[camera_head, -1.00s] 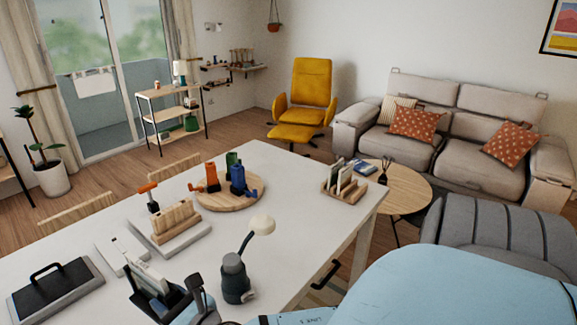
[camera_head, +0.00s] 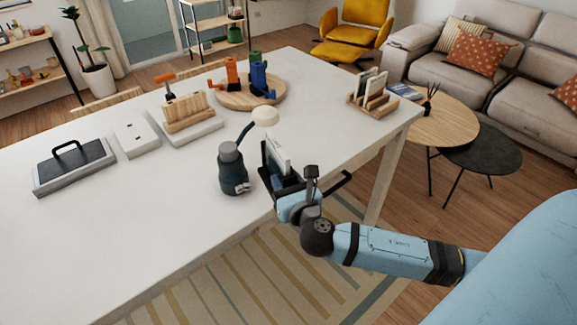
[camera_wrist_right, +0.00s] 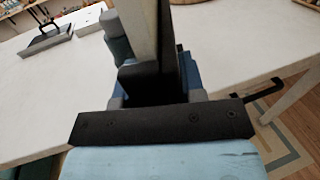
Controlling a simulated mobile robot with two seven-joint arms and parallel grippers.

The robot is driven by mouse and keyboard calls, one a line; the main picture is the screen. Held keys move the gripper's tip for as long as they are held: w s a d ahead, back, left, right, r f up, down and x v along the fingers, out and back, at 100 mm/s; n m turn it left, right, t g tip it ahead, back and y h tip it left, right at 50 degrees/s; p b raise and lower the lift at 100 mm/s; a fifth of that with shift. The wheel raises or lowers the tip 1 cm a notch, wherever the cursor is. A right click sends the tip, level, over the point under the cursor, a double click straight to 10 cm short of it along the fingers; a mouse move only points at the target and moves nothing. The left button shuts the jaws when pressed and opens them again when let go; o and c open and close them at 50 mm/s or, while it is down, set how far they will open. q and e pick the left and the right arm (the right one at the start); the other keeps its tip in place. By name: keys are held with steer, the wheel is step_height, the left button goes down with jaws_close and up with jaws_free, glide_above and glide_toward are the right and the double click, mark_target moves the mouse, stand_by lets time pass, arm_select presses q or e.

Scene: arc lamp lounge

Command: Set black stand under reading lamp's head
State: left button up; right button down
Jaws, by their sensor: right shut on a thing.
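The reading lamp (camera_head: 232,168) stands upright near the table's front edge. Its dark grey body carries a bent neck and a cream head (camera_head: 265,116) reaching right and back. My right gripper (camera_head: 287,190) is shut on the black stand (camera_head: 268,174), which has pale upright pieces in it. The stand is just right of the lamp body, in front of and below the lamp head in the picture. I cannot tell whether it touches the table. In the right wrist view the stand (camera_wrist_right: 150,80) fills the middle, with the lamp (camera_wrist_right: 116,42) behind on the left. My left gripper is out of view.
The white table (camera_head: 130,225) also holds a black handled box (camera_head: 78,165), a white block (camera_head: 136,138), a wooden rack (camera_head: 188,113), a round wooden tray (camera_head: 278,97) and a card rack (camera_head: 372,102). Bare tabletop lies left of the lamp.

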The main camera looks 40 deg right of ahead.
steer(key=shift+m+h, duration=0.5)
steer(key=shift+h, duration=0.2)
steer(key=d+f+b, duration=0.1)
steer(key=f+b, duration=0.1)
steer(key=f, duration=0.1)
steer(key=d+f+b, duration=0.1)
steer(key=shift+w+d+f+b, duration=0.3)
steer(key=shift+w+d, duration=0.05)
steer(key=shift+d+f, duration=0.2)
steer(key=shift+d, duration=0.05)
steer(key=x, duration=1.7)
steer(key=shift+w+d+f, duration=0.25)
steer(key=shift+w+d, duration=0.05)
steer(key=shift+d, duration=0.2)
steer(key=shift+w+d, duration=0.1)
steer(key=shift+w, duration=0.05)
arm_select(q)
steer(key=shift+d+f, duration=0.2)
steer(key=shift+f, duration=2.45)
arm_select(e)
steer(key=shift+f, duration=1.75)
